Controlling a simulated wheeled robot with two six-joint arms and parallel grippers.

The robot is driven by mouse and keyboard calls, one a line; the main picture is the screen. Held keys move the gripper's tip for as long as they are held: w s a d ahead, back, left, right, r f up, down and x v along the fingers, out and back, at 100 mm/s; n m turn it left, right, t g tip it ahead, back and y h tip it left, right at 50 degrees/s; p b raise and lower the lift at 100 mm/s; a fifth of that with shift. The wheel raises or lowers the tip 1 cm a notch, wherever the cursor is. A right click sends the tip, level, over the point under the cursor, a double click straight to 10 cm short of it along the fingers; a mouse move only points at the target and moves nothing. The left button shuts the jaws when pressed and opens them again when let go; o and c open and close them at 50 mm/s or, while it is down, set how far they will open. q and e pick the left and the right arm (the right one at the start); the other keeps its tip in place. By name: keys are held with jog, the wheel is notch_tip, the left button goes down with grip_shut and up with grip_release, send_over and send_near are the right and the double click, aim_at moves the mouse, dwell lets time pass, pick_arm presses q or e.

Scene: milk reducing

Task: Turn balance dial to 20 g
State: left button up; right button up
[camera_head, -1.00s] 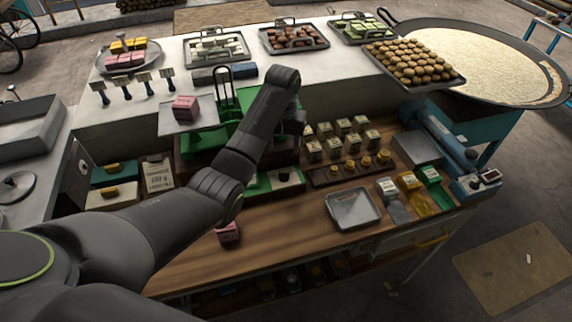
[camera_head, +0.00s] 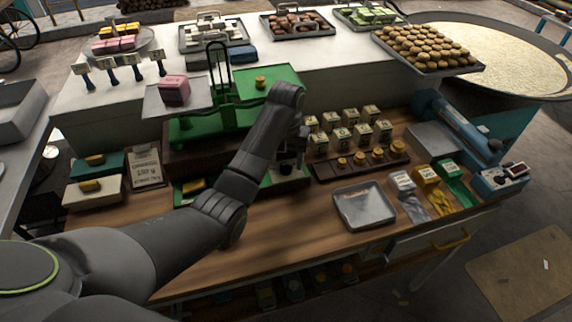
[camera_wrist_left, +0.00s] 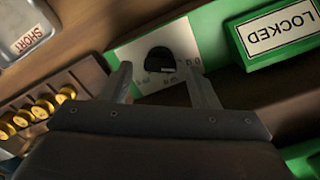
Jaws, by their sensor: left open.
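The green balance (camera_head: 190,130) stands on the bench. Its left pan (camera_head: 152,103) holds a pink block (camera_head: 174,90), and its right pan (camera_head: 282,76) holds a brass weight (camera_head: 260,83). The black dial (camera_wrist_left: 160,58) sits on a white marked panel (camera_wrist_left: 130,52) in the left wrist view; its markings are too small to read. My left gripper (camera_head: 288,165) is over this panel and hides the dial in the head view. In the left wrist view the open left gripper (camera_wrist_left: 158,72) has its fingers on either side of the dial; contact cannot be told. My right gripper is not seen.
A green LOCKED block (camera_wrist_left: 277,33) is close to the right finger in the wrist view. A rack of brass weights (camera_head: 362,160) and several small boxes (camera_head: 345,135) stand right of my gripper. A metal tray (camera_head: 364,206) lies in front of them.

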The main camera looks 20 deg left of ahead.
pick_arm(q)
jog(key=shift+f, duration=0.3)
